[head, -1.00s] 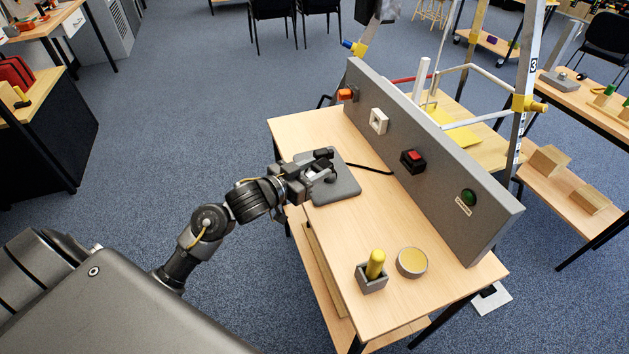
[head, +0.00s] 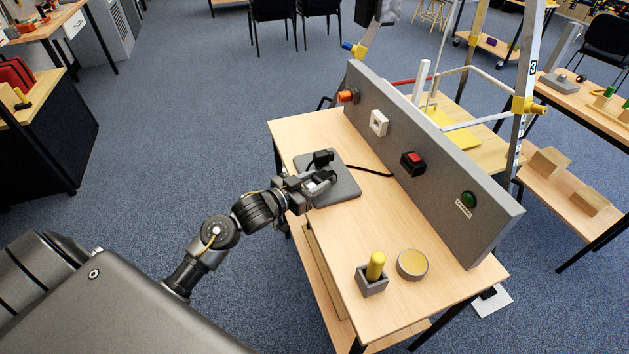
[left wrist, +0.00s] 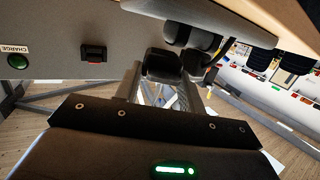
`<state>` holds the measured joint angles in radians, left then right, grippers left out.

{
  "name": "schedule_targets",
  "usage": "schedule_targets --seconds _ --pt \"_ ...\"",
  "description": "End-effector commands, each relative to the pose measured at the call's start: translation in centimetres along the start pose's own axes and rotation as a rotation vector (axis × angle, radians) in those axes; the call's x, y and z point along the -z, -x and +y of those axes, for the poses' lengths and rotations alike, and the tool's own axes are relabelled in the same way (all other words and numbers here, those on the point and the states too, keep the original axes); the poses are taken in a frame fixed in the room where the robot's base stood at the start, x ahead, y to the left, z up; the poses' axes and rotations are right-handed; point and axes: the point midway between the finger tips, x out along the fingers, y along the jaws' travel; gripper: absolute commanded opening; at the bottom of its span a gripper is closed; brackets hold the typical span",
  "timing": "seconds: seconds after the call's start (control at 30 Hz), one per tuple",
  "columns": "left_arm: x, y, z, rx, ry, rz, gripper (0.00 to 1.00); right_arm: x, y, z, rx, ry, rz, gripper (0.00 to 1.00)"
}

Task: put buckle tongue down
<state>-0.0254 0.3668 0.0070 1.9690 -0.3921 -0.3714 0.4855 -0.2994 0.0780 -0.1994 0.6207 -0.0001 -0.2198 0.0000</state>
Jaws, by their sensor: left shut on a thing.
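My left gripper (head: 323,178) is over the near part of a grey pad (head: 340,189) on the wooden table. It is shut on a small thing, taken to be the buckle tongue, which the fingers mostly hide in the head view. A black block-like fitting (head: 320,158) stands on the far part of the pad, apart from the fingertips. I cannot tell whether the held thing touches the pad. The left wrist view shows dark parts (left wrist: 165,63) near its middle that I cannot clearly identify. My right gripper is not in view.
A grey upright panel (head: 440,165) with an orange knob, white frame, red switch and green button runs along the table's far right side. A black cable runs from pad to panel. A yellow peg in a grey holder (head: 372,283) and a round tin (head: 412,264) stand at the near end.

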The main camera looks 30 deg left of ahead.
Motion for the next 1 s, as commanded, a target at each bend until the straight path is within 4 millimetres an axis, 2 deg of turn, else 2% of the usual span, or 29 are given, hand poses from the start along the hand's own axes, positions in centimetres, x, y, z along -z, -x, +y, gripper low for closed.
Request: schedule_targets --seconds 0.37,0.4,0.57,0.83,1.0 --pt "-0.9 -0.1 0.0 0.000 0.000 0.000 0.16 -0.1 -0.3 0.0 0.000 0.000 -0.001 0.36" --pt "-1.0 -0.1 0.0 0.000 0.000 -0.001 0.42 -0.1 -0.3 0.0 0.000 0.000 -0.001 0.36" --pt "-0.9 -0.1 0.0 0.000 0.000 -0.001 0.61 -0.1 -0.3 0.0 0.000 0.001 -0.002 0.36" --pt "-0.8 -0.1 0.0 0.000 0.000 0.000 0.61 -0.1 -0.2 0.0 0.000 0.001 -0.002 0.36" --pt "0.5 0.3 0.0 0.000 -0.002 0.000 0.61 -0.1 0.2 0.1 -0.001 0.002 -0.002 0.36"
